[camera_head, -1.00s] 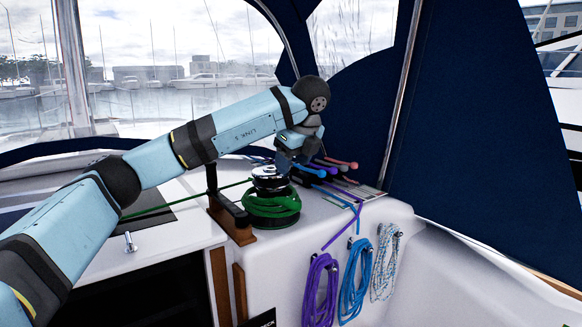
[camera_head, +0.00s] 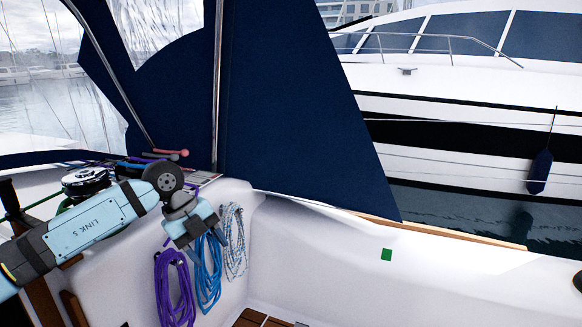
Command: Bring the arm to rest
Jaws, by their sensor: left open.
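My left arm comes in from the left edge, its light blue and grey links bent downward at the wrist. My left gripper (camera_head: 191,222) hangs at the end of it, open, with nothing seen between its fingers. It is in front of the cockpit wall, over the tops of the blue rope coil (camera_head: 208,272) and near the white rope coil (camera_head: 234,243). I cannot tell whether it touches them. My right gripper is not in view.
A winch (camera_head: 86,180) stands at the left, partly behind my arm. A purple rope coil (camera_head: 173,290) hangs below. Lever handles (camera_head: 170,153) sit near the dark blue canvas (camera_head: 275,110).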

